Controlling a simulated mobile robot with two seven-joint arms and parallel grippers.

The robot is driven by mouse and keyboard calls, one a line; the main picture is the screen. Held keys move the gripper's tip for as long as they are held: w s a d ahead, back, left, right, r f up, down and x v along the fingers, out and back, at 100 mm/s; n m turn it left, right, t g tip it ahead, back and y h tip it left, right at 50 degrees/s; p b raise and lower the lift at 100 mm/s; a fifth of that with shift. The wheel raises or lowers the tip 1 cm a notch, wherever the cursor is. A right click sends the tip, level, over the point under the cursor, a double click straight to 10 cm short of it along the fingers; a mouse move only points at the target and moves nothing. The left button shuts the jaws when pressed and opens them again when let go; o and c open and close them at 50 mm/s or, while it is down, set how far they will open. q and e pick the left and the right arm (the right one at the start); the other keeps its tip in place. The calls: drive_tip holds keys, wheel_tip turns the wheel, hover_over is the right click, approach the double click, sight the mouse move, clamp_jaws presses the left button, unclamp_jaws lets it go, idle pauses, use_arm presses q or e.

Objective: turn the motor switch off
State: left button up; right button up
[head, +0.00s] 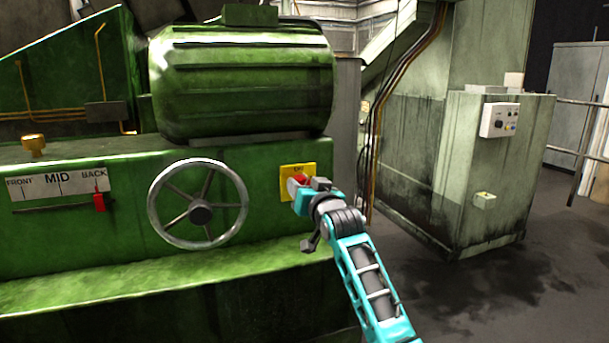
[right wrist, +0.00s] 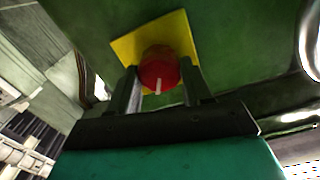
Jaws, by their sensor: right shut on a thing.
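The motor switch is a red knob (right wrist: 158,70) with a white mark, on a yellow plate (right wrist: 182,30) on the green machine. In the head view the red knob (head: 300,179) and yellow plate (head: 297,168) sit right of the handwheel, partly hidden by my right gripper. My right gripper (head: 293,186) is at the plate; in the right wrist view its fingers (right wrist: 160,88) are on both sides of the knob, shut on it. The white mark points toward the gripper's palm in that view. My left gripper is not in view.
A spoked handwheel (head: 199,214) stands left of the switch. Farther left is a red slider (head: 99,202) on a FRONT/MID/BACK scale. A green motor (head: 240,80) is above. A grey-green cabinet with a control box (head: 499,121) stands at right; open floor lies before it.

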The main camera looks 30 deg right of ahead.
use_arm(q)
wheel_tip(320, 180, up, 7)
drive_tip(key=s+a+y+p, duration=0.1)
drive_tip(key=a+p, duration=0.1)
drive_tip(key=p, duration=0.8)
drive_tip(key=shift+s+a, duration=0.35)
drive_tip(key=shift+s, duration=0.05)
use_arm(e)
drive_tip(key=shift+d+m, duration=0.15)
drive_tip(key=shift+m, duration=6.05)
drive_tip(key=shift+f, duration=0.1)
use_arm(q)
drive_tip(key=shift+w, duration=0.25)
use_arm(e)
drive_tip(key=o, duration=1)
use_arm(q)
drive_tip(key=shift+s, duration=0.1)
use_arm(e)
drive_tip(key=shift+o, duration=0.2)
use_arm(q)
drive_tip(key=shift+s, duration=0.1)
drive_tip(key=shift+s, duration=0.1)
use_arm(e)
drive_tip(key=shift+s, duration=0.15)
